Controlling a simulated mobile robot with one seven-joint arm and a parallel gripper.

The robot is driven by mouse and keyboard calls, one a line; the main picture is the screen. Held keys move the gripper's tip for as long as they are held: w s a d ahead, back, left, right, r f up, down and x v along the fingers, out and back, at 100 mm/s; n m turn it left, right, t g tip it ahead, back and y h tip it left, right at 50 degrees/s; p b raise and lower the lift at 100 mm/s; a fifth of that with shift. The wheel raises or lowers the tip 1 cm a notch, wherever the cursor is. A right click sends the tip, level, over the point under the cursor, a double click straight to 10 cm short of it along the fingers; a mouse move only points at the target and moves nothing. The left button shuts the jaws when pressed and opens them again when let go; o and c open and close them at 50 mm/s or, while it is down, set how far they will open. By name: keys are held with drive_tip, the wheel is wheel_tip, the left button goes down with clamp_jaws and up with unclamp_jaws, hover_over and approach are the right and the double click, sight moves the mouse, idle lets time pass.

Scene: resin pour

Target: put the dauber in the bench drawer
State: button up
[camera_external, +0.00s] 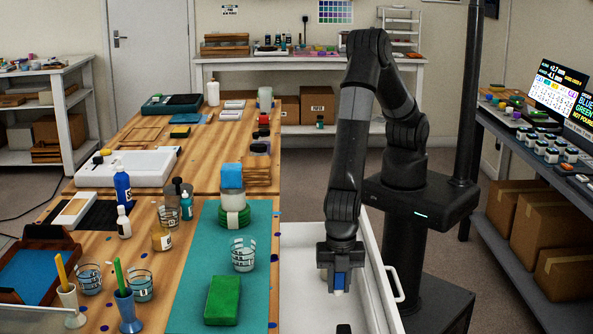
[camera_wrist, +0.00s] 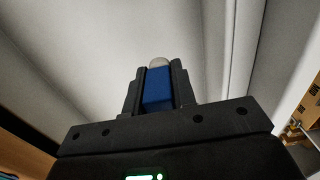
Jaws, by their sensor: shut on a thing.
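The dauber (camera_external: 339,282) is a small blue block-like piece with a pale rounded tip. My gripper (camera_external: 338,286) points down and is shut on it. In the wrist view the dauber (camera_wrist: 157,90) sits between the two dark fingers, its whitish end showing past them. The bench drawer (camera_external: 301,262) is white and pulled open at the right side of the bench. The gripper and dauber are over the drawer's inside. I cannot tell the height of the dauber above the drawer floor. The drawer's near end is cut off by the frame.
A small dark object (camera_external: 343,329) shows in the drawer at the bottom edge. The drawer's right wall has a handle (camera_external: 397,285). On the bench, a teal mat (camera_external: 190,300) holds a green block (camera_external: 223,300) and a clear cup (camera_external: 243,255). Most visible drawer floor is clear.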

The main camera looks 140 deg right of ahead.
sight(338, 287)
drive_tip(key=shift+f, duration=1.95)
drive_tip(key=shift+f, duration=0.15)
drive_tip(key=o, duration=1)
drive_tip(key=shift+c, duration=0.2)
wheel_tip(338, 287, up, 12)
drive_tip(key=shift+r, duration=0.2)
